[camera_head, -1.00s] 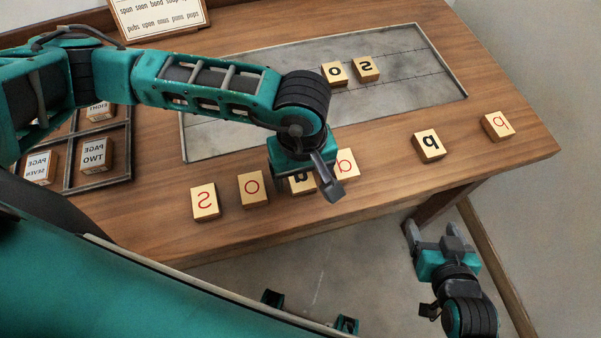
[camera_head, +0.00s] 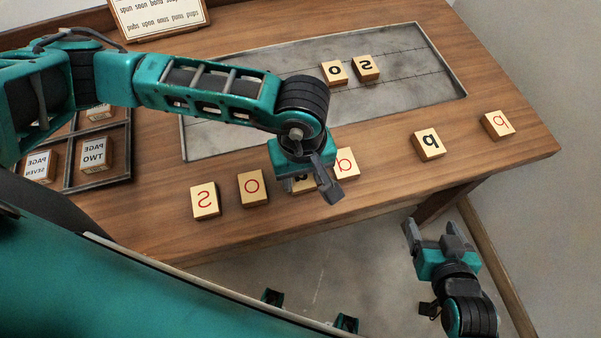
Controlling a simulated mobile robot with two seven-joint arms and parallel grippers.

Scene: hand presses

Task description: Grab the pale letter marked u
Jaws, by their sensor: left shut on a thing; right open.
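A pale wooden block with a black mark (camera_head: 301,187) stands in the front row, mostly covered by my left gripper, so I cannot read its letter. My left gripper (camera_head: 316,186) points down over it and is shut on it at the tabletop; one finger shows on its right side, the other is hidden. My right gripper (camera_head: 432,231) is open and empty, low beyond the table's front edge.
Red-lettered blocks, an s (camera_head: 205,202), an o (camera_head: 252,188) and another (camera_head: 346,164), flank the held block closely. Two black-lettered blocks (camera_head: 350,70) lie on the grey plate (camera_head: 230,124). More blocks (camera_head: 429,144) stand right; a divided tray (camera_head: 102,178) is left.

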